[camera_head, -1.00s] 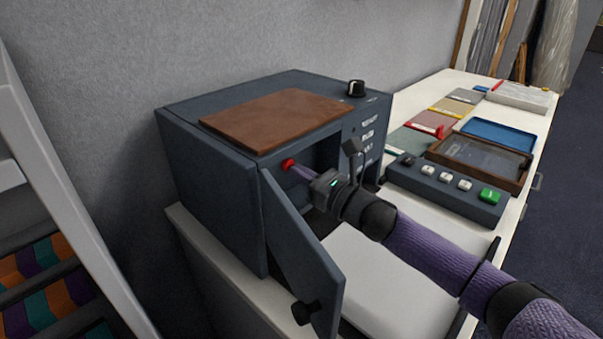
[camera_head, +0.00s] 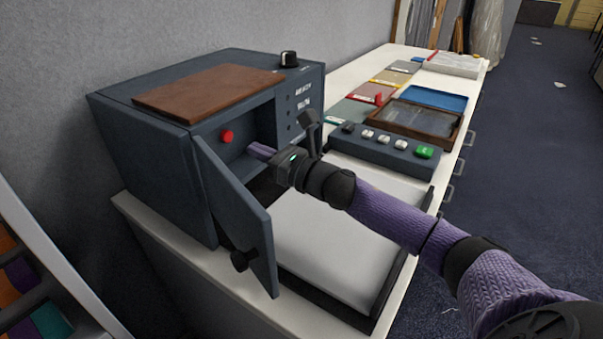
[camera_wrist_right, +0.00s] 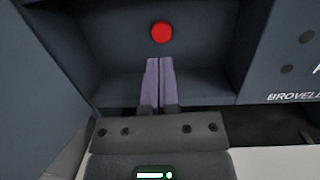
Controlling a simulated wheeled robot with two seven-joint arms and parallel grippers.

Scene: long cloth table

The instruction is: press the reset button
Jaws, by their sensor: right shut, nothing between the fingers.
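The red reset button (camera_head: 227,136) is round and sits on the back wall inside the open dark blue-grey cabinet (camera_head: 155,155). In the right wrist view the button (camera_wrist_right: 162,32) is just beyond and slightly above the fingertips. My right gripper (camera_head: 258,149) is shut and empty, its purple fingers inside the cabinet opening. In the right wrist view its two fingers (camera_wrist_right: 158,68) lie together, pointing at the back wall below the button. A gap shows between fingertips and button in the head view. My left gripper is not in view.
The cabinet door (camera_head: 237,215) hangs open at the left of my right arm. A brown board (camera_head: 207,92) and a black knob (camera_head: 289,59) are on top. A button panel (camera_head: 380,146), trays and cards stand on the white table to the right.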

